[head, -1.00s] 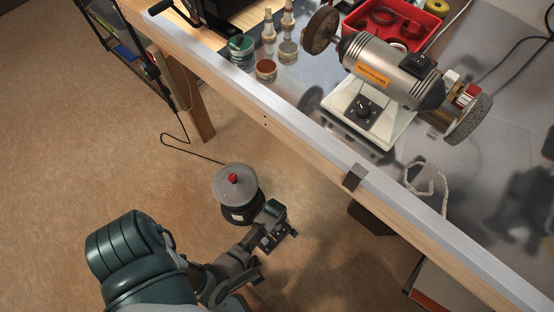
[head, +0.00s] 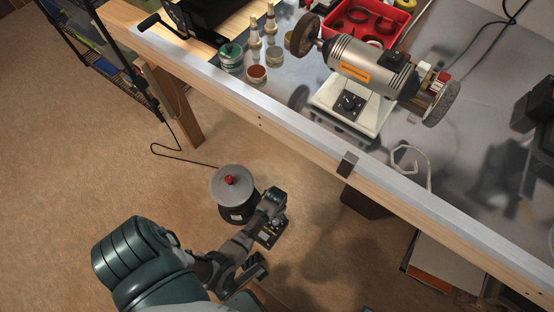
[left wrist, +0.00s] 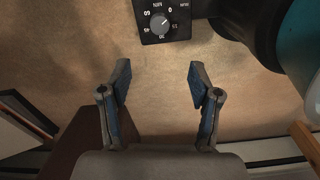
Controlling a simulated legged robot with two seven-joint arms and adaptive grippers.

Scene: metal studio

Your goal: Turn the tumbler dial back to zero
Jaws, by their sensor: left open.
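The tumbler (head: 232,188), a dark drum with a grey lid and red knob, stands low in front of the bench in the head view. Beside it, a small black dial box (head: 268,234) shows next to my left wrist. In the left wrist view the dial (left wrist: 160,23) is at the top, its numbers upside down. Its light mark appears to point up and right, between 0 and 15, but is small. My left gripper (left wrist: 160,67) is open and empty; the dial lies beyond its fingertips, apart from them. My right gripper is not in view.
The wooden bench (head: 262,121) with a metal edge runs diagonally above. A bench grinder (head: 362,66), a red tray (head: 372,22) and small jars (head: 256,74) stand on it. A black cord (head: 172,154) runs from the tumbler across the floor. The floor at left is clear.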

